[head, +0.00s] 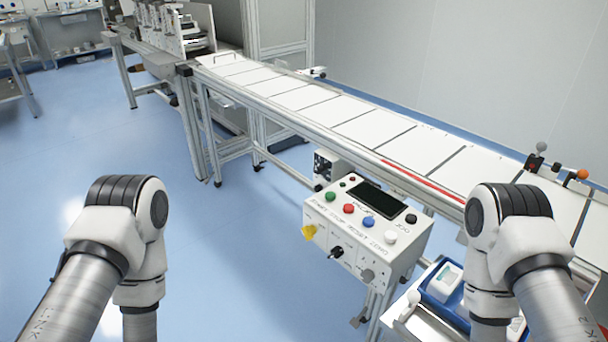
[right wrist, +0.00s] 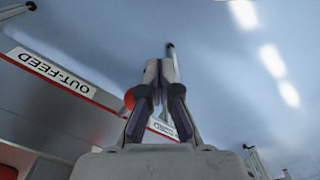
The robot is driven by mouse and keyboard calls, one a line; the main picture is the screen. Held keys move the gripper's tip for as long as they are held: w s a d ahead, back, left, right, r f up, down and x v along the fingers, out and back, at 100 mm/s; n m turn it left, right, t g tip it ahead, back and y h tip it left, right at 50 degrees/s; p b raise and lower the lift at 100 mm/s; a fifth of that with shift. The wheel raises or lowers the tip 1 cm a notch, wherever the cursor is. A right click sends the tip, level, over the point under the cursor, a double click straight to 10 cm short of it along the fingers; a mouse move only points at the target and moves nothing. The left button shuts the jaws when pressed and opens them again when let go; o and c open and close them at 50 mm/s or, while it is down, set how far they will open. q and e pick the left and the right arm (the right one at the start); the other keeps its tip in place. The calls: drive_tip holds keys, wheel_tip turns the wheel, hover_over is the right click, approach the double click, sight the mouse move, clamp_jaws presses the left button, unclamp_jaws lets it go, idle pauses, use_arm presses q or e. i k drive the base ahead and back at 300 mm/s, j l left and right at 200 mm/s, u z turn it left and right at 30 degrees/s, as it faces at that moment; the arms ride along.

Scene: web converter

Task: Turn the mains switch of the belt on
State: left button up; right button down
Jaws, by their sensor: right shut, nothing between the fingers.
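The belt's control box (head: 384,228) stands in front of the conveyor belt (head: 350,123). Its sloped top has a dark screen (head: 375,197) and green, blue, red, black and white buttons. Its front face carries a yellow knob (head: 309,231), a black rotary switch (head: 337,252) and a grey knob (head: 367,275). I cannot read which one is the mains switch, nor its position. My right gripper (right wrist: 161,68) is shut and empty in the right wrist view, apart from the box. Both arms show in the head view, but neither gripper does.
A blue tray (head: 433,292) with white items sits right of the box, partly behind my right arm. A lever with an orange ball (head: 582,174) stands at the belt's right. An OUT-FEED label (right wrist: 52,72) shows in the right wrist view. Open floor lies left of the box.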

sight(318, 187)
drive_tip(key=i+j, duration=0.1)
drive_tip(key=i+j+z, duration=0.2)
drive_tip(key=z, duration=0.25)
drive_tip(key=i+j+z, duration=0.15)
drive_tip(key=j+z, duration=0.2)
drive_tip(key=z, duration=0.15)
drive_tip(key=i+j+z, duration=0.1)
drive_tip(key=j+z, duration=0.35)
drive_tip(key=l, duration=0.1)
